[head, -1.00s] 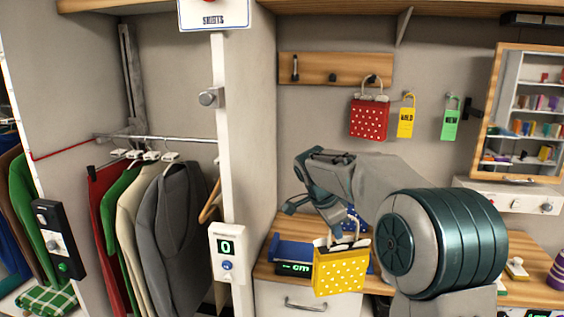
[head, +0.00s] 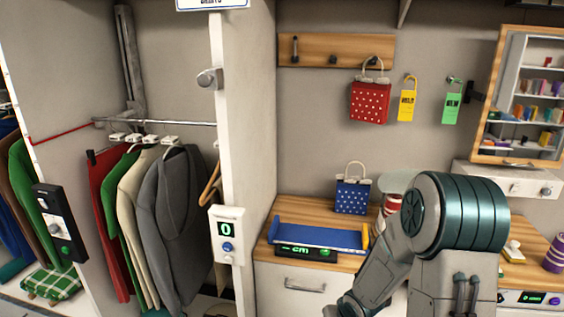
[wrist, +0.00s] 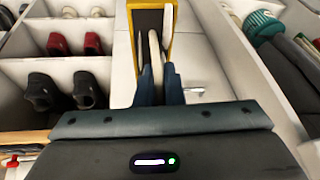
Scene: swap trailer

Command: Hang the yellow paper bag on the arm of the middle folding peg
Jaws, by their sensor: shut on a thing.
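My gripper (wrist: 158,80) shows in the wrist view, with its fingers shut on the pale handle (wrist: 154,50) of the yellow paper bag (wrist: 131,32). Only a yellow edge and the dark opening of the bag show there. In the head view my arm bends down at the lower right, and gripper and bag are out of the picture. The wooden peg board (head: 385,48) is on the back wall. Its middle folding peg (head: 333,60) is a small dark knob with nothing on it. The left peg (head: 295,48) is also bare.
A red dotted bag (head: 370,103) hangs from the right peg, beside yellow (head: 407,104) and green (head: 451,107) tags. A blue dotted bag (head: 352,195) and a blue tray (head: 318,236) are on the counter. A white post (head: 228,150) stands left.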

